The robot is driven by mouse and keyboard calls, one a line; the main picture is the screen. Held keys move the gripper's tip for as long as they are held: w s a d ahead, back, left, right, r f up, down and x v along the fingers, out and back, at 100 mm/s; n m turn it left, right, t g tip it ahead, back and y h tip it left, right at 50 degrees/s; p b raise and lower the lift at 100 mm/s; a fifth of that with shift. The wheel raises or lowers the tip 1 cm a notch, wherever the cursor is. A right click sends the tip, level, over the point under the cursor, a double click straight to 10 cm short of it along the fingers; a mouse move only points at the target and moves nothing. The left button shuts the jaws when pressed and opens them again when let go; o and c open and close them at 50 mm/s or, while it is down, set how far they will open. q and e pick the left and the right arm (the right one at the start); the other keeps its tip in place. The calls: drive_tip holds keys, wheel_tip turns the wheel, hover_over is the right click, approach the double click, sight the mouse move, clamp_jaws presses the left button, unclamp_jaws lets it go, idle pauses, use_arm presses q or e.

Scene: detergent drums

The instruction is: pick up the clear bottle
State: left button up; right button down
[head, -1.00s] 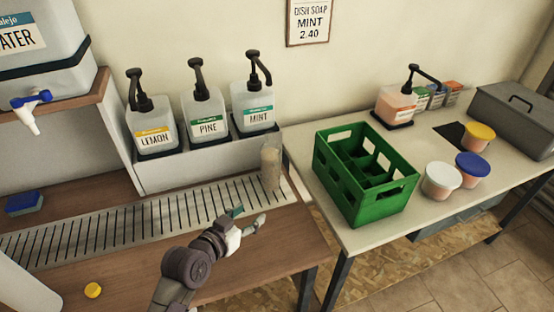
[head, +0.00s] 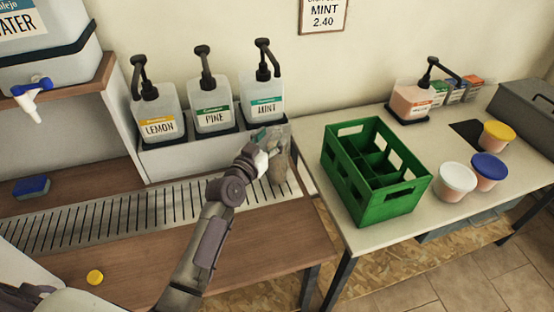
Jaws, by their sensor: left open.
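The clear bottle (head: 277,168) stands upright at the right end of the slatted drip tray (head: 130,215), below the mint dispenser (head: 262,97). My left gripper (head: 270,143) is open at the bottle's upper part, with its fingers on or around it. The gripper hides the bottle's top, and I cannot tell whether the fingers touch it. My right gripper is not in view.
A green crate (head: 345,192) stands on the pale table to the right. Lemon (head: 158,112) and pine (head: 208,105) dispensers stand behind the tray. A yellow cap (head: 95,277) and a blue sponge (head: 31,187) lie on the wooden counter. Lidded tubs (head: 455,180) stand further right.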

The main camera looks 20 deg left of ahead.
sight(275, 132)
use_arm(q)
drive_tip(key=w, duration=0.4)
drive_tip(key=shift+w+d+f, duration=0.1)
drive_tip(key=shift+d, duration=0.15)
drive_tip(key=shift+c, duration=0.8)
clamp_jaws()
